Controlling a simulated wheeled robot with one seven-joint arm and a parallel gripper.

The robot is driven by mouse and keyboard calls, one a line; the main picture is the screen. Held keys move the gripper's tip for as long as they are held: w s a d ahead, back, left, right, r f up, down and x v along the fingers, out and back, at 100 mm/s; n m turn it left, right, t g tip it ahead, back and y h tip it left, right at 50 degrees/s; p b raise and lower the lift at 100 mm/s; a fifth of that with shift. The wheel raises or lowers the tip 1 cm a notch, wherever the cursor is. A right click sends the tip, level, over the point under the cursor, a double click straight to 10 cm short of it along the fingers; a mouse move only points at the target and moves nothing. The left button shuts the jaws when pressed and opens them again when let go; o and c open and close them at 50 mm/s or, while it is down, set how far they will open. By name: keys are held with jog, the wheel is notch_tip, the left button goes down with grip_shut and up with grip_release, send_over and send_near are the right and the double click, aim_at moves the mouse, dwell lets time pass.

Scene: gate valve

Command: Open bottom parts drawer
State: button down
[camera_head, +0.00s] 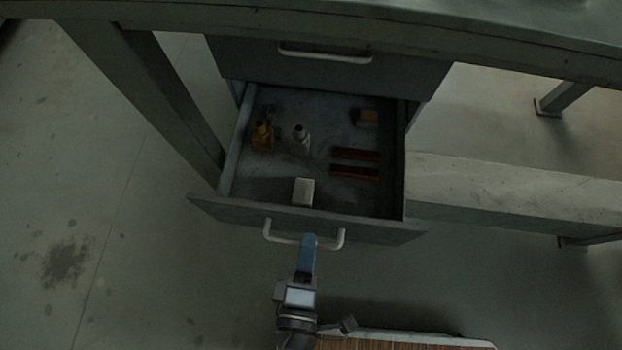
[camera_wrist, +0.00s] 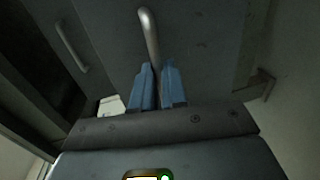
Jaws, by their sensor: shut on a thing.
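The bottom parts drawer (camera_head: 230,207) stands pulled out from under the bench in the head view, with its inside showing. Its pale bar handle (camera_head: 338,240) is on the front panel, and it also shows in the wrist view (camera_wrist: 149,32). My gripper (camera_head: 308,240) is at the middle of this handle. In the wrist view its blue fingers (camera_wrist: 158,75) are on either side of the handle's bar, shut on it. The exact contact is partly hidden by the fingers.
A closed upper drawer (camera_head: 325,68) is above. A bench leg (camera_head: 150,95) stands left. Open floor (camera_head: 130,260) lies left.

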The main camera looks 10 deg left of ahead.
jog(key=shift+f+v, duration=0.15)
jog(key=shift+v, duration=0.7)
jog(key=shift+f+v, duration=0.2)
jog(key=shift+v, duration=0.6)
jog(key=shift+s, duration=0.1)
jog(key=c, duration=1.2)
grip_release()
jog(key=shift+p+v, duration=0.85)
jog(key=shift+v, duration=3)
